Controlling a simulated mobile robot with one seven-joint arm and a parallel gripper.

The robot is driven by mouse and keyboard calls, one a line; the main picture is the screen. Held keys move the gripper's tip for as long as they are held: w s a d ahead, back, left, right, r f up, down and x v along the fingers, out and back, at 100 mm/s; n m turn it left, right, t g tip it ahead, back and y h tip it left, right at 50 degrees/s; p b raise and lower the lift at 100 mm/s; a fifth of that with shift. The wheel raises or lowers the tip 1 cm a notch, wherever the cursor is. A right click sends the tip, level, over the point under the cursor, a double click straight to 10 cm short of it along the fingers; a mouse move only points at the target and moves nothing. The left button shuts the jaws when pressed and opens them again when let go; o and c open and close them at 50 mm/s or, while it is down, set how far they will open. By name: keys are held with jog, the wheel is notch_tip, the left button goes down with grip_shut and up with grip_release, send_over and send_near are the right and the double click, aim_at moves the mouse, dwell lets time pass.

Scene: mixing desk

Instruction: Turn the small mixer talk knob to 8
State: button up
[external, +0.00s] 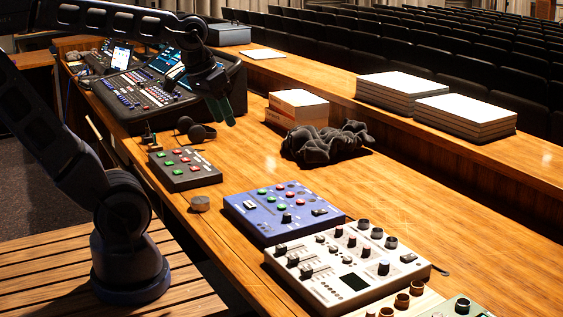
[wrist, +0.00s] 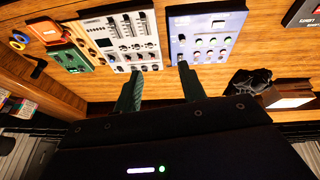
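A white mixer (external: 345,262) with several black knobs and sliders and a small dark screen lies on the wooden desk in the front. A blue mixer (external: 282,211) with coloured buttons and a few knobs lies just behind it. Both show in the wrist view, the white mixer (wrist: 122,38) left of the blue mixer (wrist: 202,33). Labels are too small to read, so I cannot tell which knob is talk or its setting. My gripper (external: 222,112) hangs above the desk, well away from both mixers. Its two dark green fingers (wrist: 159,69) are apart and empty.
A black button box (external: 184,169), a small round knob-like piece (external: 200,203) and headphones (external: 195,130) lie on the left side. A big console (external: 150,95) stands behind. A black cloth heap (external: 325,144) and boxes (external: 298,107) lie mid-desk.

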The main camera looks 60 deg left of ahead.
jog(key=w+d+f+n+g+h, duration=0.2)
jog(key=w+f+n, duration=0.15)
jog(key=w, duration=0.55)
jog(key=n+g+y, duration=0.3)
jog(key=n, duration=1.1)
send_near(353, 236)
jog(key=f, duration=0.8)
jog(key=shift+s+a+f, duration=0.1)
jog(key=shift+s+f, duration=0.2)
jog(key=shift+s, duration=0.1)
grip_shut()
